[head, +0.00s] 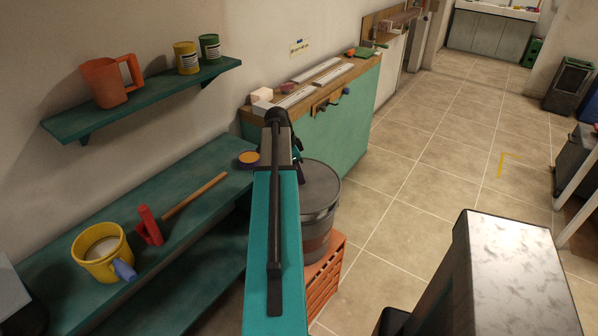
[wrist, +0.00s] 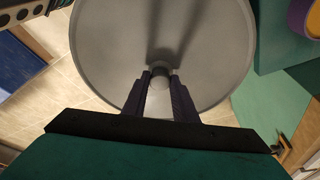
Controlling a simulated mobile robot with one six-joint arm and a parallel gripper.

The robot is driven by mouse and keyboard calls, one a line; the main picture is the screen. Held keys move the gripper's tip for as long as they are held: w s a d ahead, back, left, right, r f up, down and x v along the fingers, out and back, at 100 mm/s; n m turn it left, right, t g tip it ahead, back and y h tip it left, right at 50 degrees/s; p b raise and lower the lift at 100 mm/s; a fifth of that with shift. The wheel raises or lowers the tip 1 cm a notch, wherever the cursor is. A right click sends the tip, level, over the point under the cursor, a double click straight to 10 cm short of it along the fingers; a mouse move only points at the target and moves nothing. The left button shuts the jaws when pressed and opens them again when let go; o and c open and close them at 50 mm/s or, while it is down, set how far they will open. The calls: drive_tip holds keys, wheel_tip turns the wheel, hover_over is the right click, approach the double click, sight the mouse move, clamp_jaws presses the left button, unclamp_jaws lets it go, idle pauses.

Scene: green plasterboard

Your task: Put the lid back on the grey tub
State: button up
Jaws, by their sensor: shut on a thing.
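The grey lid (wrist: 205,50) is a round disc filling the upper middle of the wrist view. My gripper (wrist: 160,76) is shut on the small knob (wrist: 159,101) at the lid. In the head view the grey tub (head: 318,222) stands upright on an orange crate (head: 325,277), right of my arm. The lid (head: 322,183) shows at the top of the tub, partly behind my arm. I cannot tell whether it rests on the rim or hangs just above it.
A wall shelf (head: 150,98) holds a jug and cans. A green cabinet (head: 340,120) stands behind the tub.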

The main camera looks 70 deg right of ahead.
drive_tip(key=shift+f+b, duration=0.95)
drive_tip(key=shift+f, duration=1.05)
drive_tip(key=shift+w, duration=0.15)
drive_tip(key=shift+f, duration=0.15)
idle(1.2)
drive_tip(key=o, duration=1.7)
drive_tip(key=shift+c, duration=0.2)
drive_tip(key=shift+w+r+p, duration=0.1)
drive_tip(key=shift+r+p, duration=1.75)
drive_tip(key=shift+r, duration=1.65)
